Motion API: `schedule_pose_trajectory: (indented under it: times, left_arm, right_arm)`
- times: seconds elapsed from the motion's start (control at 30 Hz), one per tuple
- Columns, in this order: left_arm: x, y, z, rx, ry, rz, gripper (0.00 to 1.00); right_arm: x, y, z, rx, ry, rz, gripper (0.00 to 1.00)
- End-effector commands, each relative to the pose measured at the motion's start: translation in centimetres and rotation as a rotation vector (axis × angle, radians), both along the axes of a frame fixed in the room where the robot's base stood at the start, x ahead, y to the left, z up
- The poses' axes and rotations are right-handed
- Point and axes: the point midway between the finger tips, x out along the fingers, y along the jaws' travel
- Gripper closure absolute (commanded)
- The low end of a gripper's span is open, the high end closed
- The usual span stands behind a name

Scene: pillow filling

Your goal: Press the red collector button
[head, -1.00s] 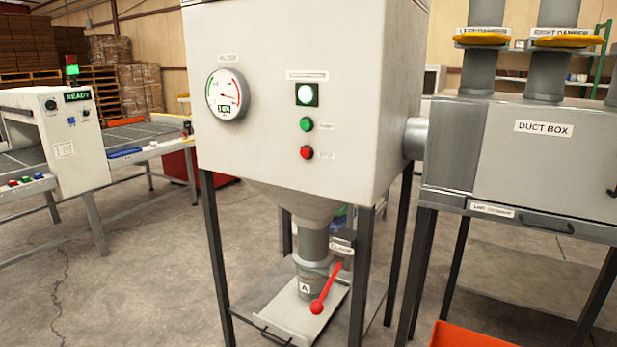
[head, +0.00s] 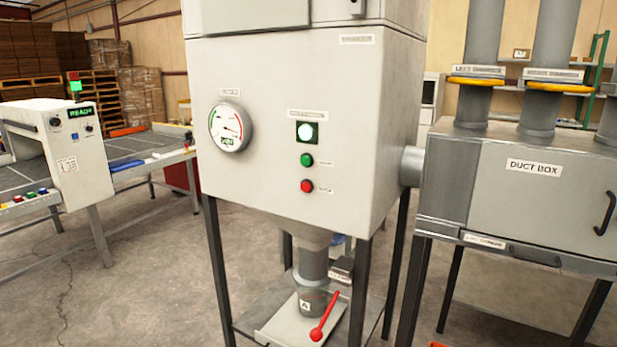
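The red collector button (head: 307,186) is a small round button on the front of the grey collector cabinet (head: 260,80). It sits below a green button (head: 306,160) and a lit white-green indicator (head: 307,133). A small label is beside it, too blurred to read surely. Nothing touches or covers the red button. Neither of my grippers shows in the head view.
A round gauge (head: 230,127) is left of the buttons. Below the cabinet are a red-handled lever (head: 323,316) and a canister (head: 312,301) marked A. A duct box (head: 530,190) stands right, a machine reading READY (head: 75,150) left.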

Motion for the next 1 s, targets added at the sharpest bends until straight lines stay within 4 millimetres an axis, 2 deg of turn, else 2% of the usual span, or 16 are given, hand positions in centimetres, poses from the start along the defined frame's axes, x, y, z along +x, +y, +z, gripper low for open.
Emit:
schedule_pose_trajectory:
  times: [0.03, 0.2, 1.0]
  left_arm:
    - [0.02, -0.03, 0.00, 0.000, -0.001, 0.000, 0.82]
    - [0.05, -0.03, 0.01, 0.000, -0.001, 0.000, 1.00]
    - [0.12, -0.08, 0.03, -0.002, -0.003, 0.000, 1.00]
  right_arm:
    - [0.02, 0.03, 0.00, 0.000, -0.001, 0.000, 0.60]
    - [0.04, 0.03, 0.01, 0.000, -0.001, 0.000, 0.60]
    - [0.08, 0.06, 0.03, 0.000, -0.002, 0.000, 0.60]
